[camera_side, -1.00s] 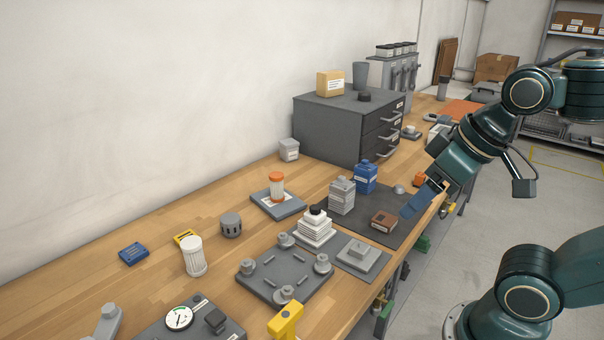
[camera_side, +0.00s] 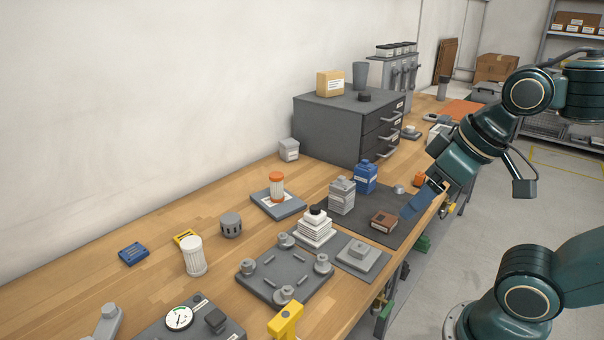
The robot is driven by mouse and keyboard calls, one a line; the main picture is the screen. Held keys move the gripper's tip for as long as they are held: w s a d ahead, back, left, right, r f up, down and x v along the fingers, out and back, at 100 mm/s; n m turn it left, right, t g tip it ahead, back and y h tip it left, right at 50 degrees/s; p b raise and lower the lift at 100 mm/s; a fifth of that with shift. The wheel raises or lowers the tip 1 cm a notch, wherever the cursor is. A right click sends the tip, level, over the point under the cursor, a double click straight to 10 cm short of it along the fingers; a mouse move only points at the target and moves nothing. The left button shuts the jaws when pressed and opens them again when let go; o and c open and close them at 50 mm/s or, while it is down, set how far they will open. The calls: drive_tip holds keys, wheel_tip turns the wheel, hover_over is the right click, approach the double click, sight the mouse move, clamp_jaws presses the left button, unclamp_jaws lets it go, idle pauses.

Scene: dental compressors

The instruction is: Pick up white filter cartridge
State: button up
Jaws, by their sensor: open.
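The white filter cartridge (camera_side: 193,257) is a ribbed white cylinder standing upright on the wooden bench at the left. My gripper (camera_side: 409,211) is at the right, over the front edge of the dark mat, pointing down and left. It is far from the white filter cartridge and holds nothing I can see. Its fingers are small here and seen side-on.
A gauge unit (camera_side: 180,318) is in front. Bottles (camera_side: 365,177) stand on the dark mat (camera_side: 395,232).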

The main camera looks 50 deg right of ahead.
drive_tip(key=shift+c, duration=0.2)
drive_tip(key=w+a+r+n+y, duration=0.1)
drive_tip(key=w+a+r+n, duration=0.2)
drive_tip(key=w, duration=0.7)
drive_tip(key=n+g+y, duration=0.3)
drive_tip(key=n, duration=0.5)
hover_over(193, 242)
drive_tip(key=s+d, duration=0.2)
drive_tip(key=d, duration=0.1)
wheel_tip(193, 242, down, 13)
drive_tip(key=shift+d, duration=0.2)
drive_tip(key=shift+s, duration=0.1)
drive_tip(key=shift+x, duration=4.2)
drive_tip(key=shift+f, duration=0.1)
